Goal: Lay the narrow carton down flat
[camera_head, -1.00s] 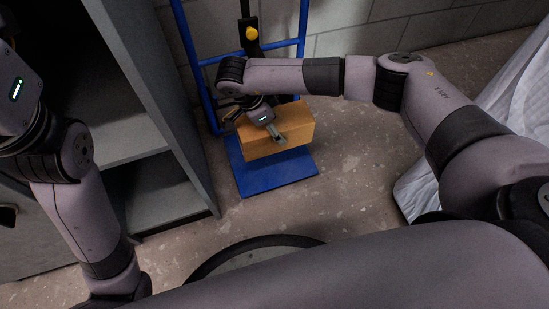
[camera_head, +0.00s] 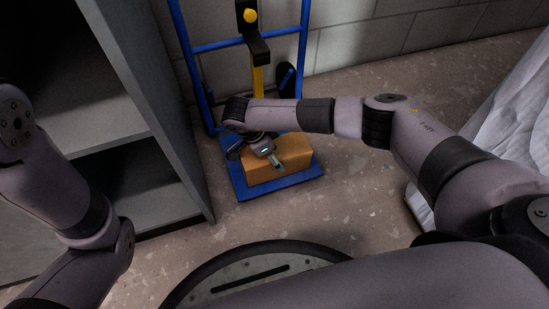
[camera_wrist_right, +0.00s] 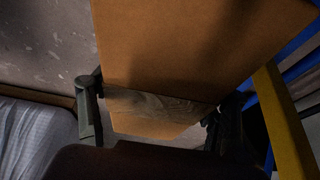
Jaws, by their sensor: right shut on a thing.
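The narrow carton (camera_head: 292,153) is an orange-brown box, lying with its long side across the blue base plate (camera_head: 306,176) of a hand truck. It looks level and low at the plate; whether it rests fully on it I cannot tell. My right gripper (camera_head: 270,159) is shut on the carton from the left and above. In the right wrist view the carton (camera_wrist_right: 190,45) fills the upper middle, with a grey-brown wood-patterned band across it between the fingers of my right gripper (camera_wrist_right: 157,108). My left arm shows at the left, but its gripper is out of view.
The hand truck's blue frame (camera_head: 303,45) stands behind against a block wall (camera_head: 350,50), with a yellow upright (camera_head: 258,78). A grey shelf unit (camera_head: 172,150) stands close on the left. White sheeting (camera_head: 505,105) hangs at the right. The floor in front of the plate is clear.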

